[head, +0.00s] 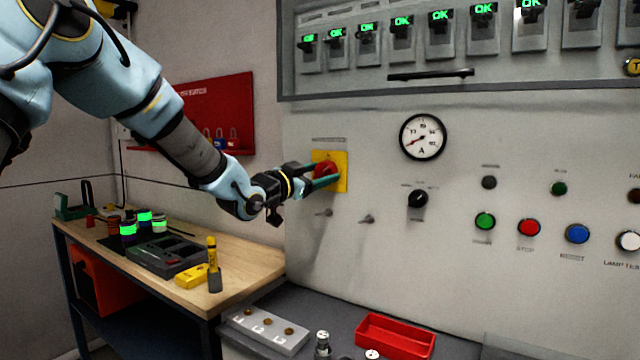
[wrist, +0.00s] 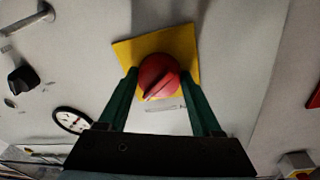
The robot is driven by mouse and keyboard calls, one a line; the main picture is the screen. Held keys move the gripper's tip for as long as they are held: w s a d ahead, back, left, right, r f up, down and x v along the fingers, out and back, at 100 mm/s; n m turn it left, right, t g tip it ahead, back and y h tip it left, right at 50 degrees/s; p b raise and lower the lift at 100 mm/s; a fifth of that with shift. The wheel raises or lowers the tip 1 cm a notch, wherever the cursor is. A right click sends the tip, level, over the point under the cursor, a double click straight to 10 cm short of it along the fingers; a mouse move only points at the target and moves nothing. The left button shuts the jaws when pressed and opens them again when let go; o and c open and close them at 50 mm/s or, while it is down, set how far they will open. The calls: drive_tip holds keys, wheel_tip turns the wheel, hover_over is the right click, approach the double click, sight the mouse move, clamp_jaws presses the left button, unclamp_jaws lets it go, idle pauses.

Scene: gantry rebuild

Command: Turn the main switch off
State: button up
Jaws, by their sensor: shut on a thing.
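The main switch is a red rotary knob (head: 325,172) on a yellow square plate (head: 342,160) on the panel's left part. In the wrist view the red knob (wrist: 158,77) sits in the middle of the yellow plate (wrist: 186,42), with its raised grip bar slanted in that picture. My gripper (head: 322,178) reaches the knob from the left. Its two green fingers (wrist: 160,90) stand on either side of the knob, shut on it. In the head view the fingers hide part of the knob.
A gauge (head: 423,137), a black selector (head: 418,198) and several coloured buttons are to the right on the panel. A wooden bench (head: 250,265) with tools stands lower left. A red tray (head: 395,338) lies below the panel.

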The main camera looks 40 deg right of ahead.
drive_tip(key=n, duration=0.2)
drive_tip(key=n+b, duration=0.1)
drive_tip(key=n, duration=0.1)
drive_tip(key=n+b, duration=0.1)
drive_tip(key=n, duration=0.1)
drive_tip(key=shift+f+t, duration=0.25)
drive_tip(key=shift+t, duration=0.15)
drive_tip(key=n+t+b, duration=0.1)
drive_tip(key=n+b, duration=0.1)
drive_tip(key=n, duration=0.3)
drive_tip(key=shift+s+n, duration=0.15)
drive_tip(key=shift+n, duration=0.55)
drive_tip(key=o, duration=1.4)
drive_tip(key=shift+r, duration=0.1)
drive_tip(key=b+v, duration=0.3)
drive_tip(key=v, duration=0.7)
drive_tip(key=shift+s+a, duration=0.1)
drive_tip(key=shift+a, duration=0.25)
